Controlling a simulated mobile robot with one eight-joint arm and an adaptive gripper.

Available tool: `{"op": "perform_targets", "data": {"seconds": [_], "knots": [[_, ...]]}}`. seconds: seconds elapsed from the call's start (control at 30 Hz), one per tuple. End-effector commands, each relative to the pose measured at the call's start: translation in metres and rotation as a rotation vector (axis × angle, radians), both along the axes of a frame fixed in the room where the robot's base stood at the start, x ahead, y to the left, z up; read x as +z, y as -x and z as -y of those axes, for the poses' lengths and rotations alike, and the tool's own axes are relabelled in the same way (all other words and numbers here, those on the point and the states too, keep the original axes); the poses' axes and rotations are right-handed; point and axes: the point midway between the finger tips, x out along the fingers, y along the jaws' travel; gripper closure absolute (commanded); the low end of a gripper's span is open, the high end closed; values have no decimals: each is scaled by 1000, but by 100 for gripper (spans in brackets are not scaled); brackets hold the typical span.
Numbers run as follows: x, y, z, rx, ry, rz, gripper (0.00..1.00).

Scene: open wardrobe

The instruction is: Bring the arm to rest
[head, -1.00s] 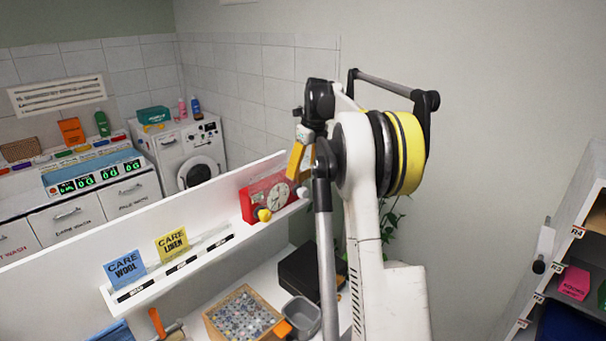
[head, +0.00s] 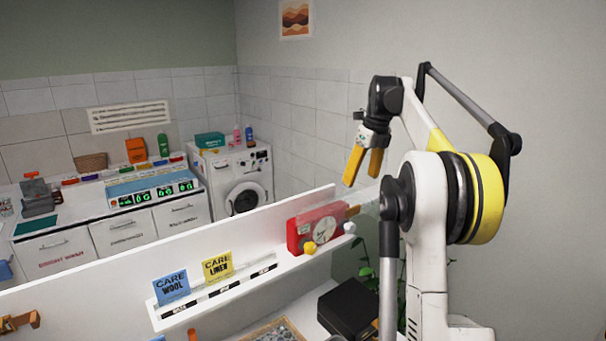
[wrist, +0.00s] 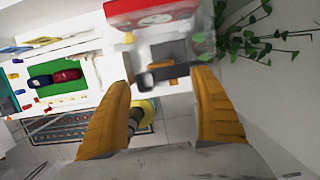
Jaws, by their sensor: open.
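My gripper (head: 362,168) hangs in the air in the head view, its yellow fingers pointing down, above the right end of the white shelf with the red clock-like box (head: 316,228). In the wrist view my gripper (wrist: 168,115) shows two yellow fingers spread apart with nothing held between them. The red box (wrist: 150,12) also shows at the top of the wrist view, beyond the fingertips. My arm is folded up at the right of the head view.
The white shelf (head: 205,305) holds a blue card (head: 172,288) and a yellow card (head: 217,268). A black box (head: 350,308) lies below it. A washing machine (head: 232,178) and drawer counter stand behind. A plant (wrist: 262,35) is near the wall. Open air surrounds the gripper.

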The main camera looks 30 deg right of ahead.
Motion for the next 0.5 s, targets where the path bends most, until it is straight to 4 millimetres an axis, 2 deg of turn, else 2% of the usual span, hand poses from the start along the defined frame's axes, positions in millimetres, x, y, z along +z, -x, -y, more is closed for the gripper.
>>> {"op": "perform_targets", "data": {"seconds": [0.17, 0.27, 0.37, 0.47, 0.5], "knots": [[0, 0, -1, 3, 1, 0, 24], [-4, 0, -12, 57, 18, 5, 24], [-16, -1, -45, 226, 72, 23, 24], [-36, 6, -99, 504, 165, 47, 24], [-47, 12, -122, 633, 211, 58, 24]]}}
